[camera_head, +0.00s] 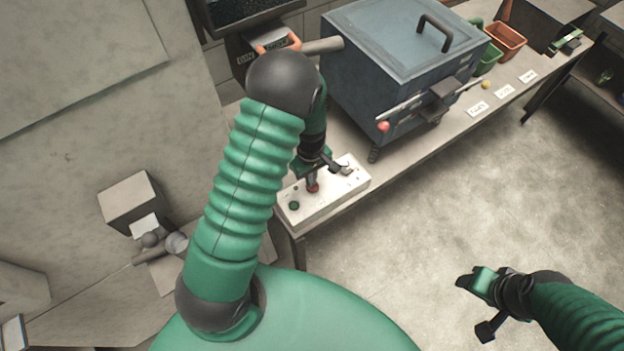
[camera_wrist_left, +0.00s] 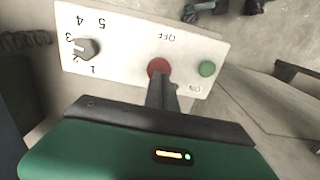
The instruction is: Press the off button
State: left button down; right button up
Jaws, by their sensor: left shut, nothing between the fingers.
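The white control panel (camera_head: 325,198) sits on the near left end of the bench. Its red off button (camera_head: 313,188) is partly covered by my left gripper (camera_head: 312,180), which is shut with nothing in it. In the left wrist view, the red button (camera_wrist_left: 158,67) lies right at the tips of my shut left fingers (camera_wrist_left: 160,80); I cannot tell whether they touch. The green ON button (camera_wrist_left: 207,69) is to the right, and a dark dial (camera_wrist_left: 87,49) with numbers is to the left. My right gripper (camera_head: 471,281) hangs over the floor, away from the panel.
A large blue-grey box (camera_head: 385,60) with a handle stands behind the panel on the bench (camera_head: 430,145). Green and orange bins (camera_head: 505,40) are further back. The floor (camera_head: 420,210) to the right is clear. A small grey box (camera_head: 130,203) is at the left.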

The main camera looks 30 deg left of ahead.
aim_at(314, 188)
pick_arm(q)
jog(key=shift+r+b, duration=0.55)
jog(key=shift+r, duration=5.3)
jog(key=s+d+r+m+t, duration=0.2)
jog(key=s+d+r+m, duration=0.2)
jog(key=s+d+m, duration=0.5)
jog(key=shift+s+d+r+m+t, duration=0.35)
jog(key=shift+s+m, duration=0.4)
jog(key=shift+m, duration=1.45)
pick_arm(e)
jog(key=shift+s+d+r, duration=0.4)
jog(key=shift+r, duration=0.05)
